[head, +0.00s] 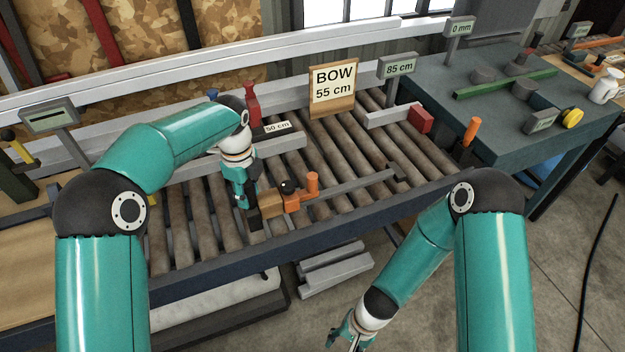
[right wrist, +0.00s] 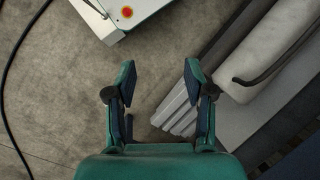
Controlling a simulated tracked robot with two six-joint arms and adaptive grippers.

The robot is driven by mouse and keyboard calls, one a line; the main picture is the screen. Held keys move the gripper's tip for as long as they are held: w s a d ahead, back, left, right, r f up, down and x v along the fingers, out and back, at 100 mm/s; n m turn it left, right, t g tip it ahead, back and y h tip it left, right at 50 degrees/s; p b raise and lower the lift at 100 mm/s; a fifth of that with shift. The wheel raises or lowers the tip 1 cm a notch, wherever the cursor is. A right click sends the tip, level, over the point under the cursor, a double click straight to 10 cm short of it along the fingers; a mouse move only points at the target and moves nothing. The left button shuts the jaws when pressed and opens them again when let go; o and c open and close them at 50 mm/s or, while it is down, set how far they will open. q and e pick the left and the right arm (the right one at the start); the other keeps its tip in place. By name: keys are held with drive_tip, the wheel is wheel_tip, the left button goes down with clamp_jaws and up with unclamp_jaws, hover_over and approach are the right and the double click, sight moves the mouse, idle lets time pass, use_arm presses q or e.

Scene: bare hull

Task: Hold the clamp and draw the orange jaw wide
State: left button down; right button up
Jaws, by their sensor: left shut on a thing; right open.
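The clamp lies on the rollers in the middle of the head view, its grey bar (head: 350,184) running right and slightly away. Its orange jaw (head: 292,203) with an upright orange handle (head: 312,185) and a black knob sits near the left end, beside a tan block (head: 271,206). My left gripper (head: 246,203) is shut on the clamp's dark left end, partly hiding it. My right gripper (head: 352,338) is open and empty, low in front of the bench. In the right wrist view its open fingers (right wrist: 162,85) hang over the floor, with no clamp between them.
A BOW 55 cm sign (head: 333,90) and an 85 cm sign (head: 397,66) stand behind the rollers (head: 345,130). A red clamp (head: 251,102) stands by the 50 cm label. Grey bars (head: 335,270) lie below the bench. Rollers right of the handle are mostly clear.

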drive_tip(key=s+a+r+m+g+y, duration=0.2)
drive_tip(key=a+r+m+y, duration=0.1)
drive_tip(key=a+r+m, duration=0.15)
drive_tip(key=w+a+r+m+t+y, duration=0.6)
drive_tip(key=w+a+r+m+y, duration=0.2)
drive_tip(key=w+r, duration=0.2)
drive_tip(key=m+t+h, duration=0.4)
drive_tip(key=m+t, duration=0.7)
drive_tip(key=t, duration=0.2)
approach(316, 184)
drive_tip(key=x, duration=1.1)
drive_tip(key=shift+w+a, duration=0.15)
drive_tip(key=shift+w, duration=0.05)
drive_tip(key=shift+c, duration=0.3)
clamp_jaws()
